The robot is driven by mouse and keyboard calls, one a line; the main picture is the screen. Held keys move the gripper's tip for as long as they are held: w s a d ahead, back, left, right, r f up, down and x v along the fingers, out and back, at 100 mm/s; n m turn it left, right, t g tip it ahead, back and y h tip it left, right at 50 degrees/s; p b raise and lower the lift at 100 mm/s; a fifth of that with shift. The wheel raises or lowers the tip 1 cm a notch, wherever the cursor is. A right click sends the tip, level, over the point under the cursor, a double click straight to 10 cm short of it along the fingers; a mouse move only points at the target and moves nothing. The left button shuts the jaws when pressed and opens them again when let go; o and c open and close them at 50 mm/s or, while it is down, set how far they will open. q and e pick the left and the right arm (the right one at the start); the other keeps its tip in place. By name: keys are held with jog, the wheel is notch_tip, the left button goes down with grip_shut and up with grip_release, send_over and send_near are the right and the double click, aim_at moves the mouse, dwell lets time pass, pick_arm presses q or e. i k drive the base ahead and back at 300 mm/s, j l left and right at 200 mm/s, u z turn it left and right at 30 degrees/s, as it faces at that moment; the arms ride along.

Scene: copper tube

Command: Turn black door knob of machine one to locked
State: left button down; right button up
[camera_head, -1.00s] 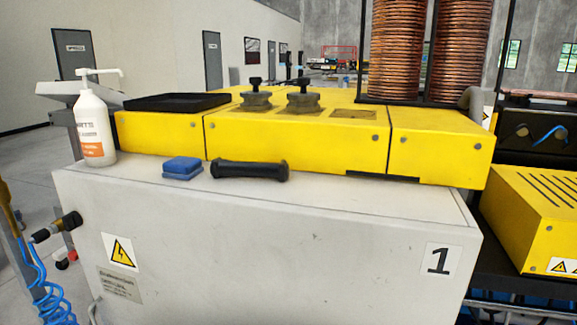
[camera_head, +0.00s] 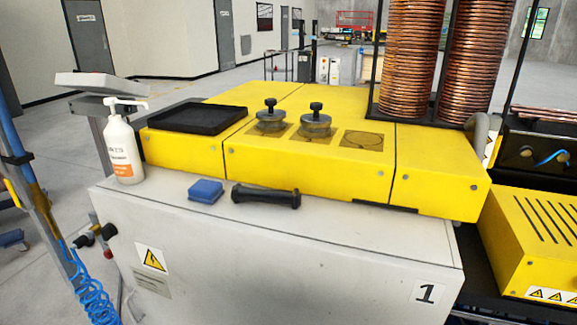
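Two black knobs on round metal discs stand on the housing, a left knob (camera_head: 269,104) and a right knob (camera_head: 316,108). A black fitting (camera_head: 96,236) sticks out beside the cabinet's left edge. I cannot tell which of these, if any, is the door knob. No lock marking is readable. Neither of my grippers is in view.
A white pump bottle (camera_head: 123,150), a blue block (camera_head: 205,191) and a black handle-like bar (camera_head: 266,196) lie or stand on the cabinet's front ledge. A blue coiled hose (camera_head: 96,300) hangs at the left. Copper coils (camera_head: 411,60) rise at the back right. Yellow equipment (camera_head: 535,240) adjoins on the right.

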aim_at(109, 230)
jog(key=u, duration=1.25)
